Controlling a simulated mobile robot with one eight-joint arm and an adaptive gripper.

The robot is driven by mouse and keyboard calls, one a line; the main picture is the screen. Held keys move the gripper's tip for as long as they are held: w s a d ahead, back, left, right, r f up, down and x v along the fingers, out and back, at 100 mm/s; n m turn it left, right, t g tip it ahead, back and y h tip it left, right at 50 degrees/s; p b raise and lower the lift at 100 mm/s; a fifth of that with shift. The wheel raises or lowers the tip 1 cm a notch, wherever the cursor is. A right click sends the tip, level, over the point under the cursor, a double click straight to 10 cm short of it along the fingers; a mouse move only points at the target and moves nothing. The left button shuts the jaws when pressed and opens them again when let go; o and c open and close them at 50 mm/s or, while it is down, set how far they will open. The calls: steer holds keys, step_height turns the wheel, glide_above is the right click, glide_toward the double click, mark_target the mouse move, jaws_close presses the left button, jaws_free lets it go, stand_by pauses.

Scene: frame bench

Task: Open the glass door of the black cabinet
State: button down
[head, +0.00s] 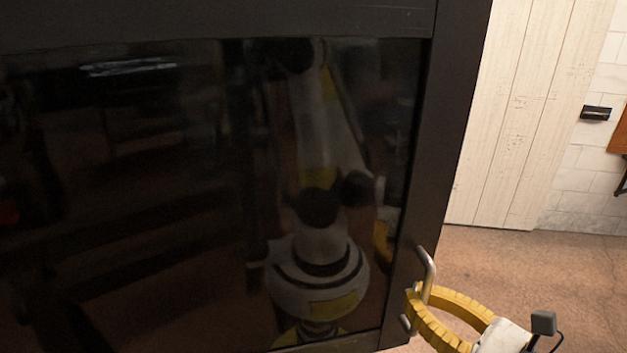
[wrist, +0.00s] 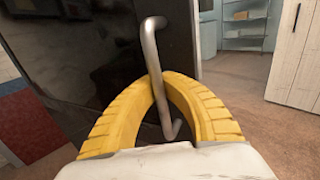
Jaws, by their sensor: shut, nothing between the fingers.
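The glass door (head: 150,200) of the black cabinet fills most of the head view, dark and reflective; it shows at an angle in the wrist view (wrist: 90,40). I cannot tell whether it stands ajar. Its metal bar handle (head: 429,262) is at the lower right of the door and upright in the wrist view (wrist: 149,48). My gripper (head: 412,293) is at the handle. Its yellow fingers curve together to meet at the tips (wrist: 160,80), forming a loop. The handle crosses the tips, and its lower end shows within the loop; I cannot tell whether it passes through.
The black frame (head: 455,110) edges the glass at right. Brown floor (head: 560,270) lies open to the right.

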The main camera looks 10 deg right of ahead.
steer(key=shift+w+d, duration=0.15)
steer(key=shift+d, duration=0.05)
steer(key=c, duration=1.5)
jaws_free()
steer(key=shift+d, duration=0.3)
steer(key=shift+o, duration=0.2)
steer(key=shift+a, duration=0.25)
steer(key=v, duration=0.7)
steer(key=shift+s, duration=0.3)
steer(key=shift+d, duration=0.15)
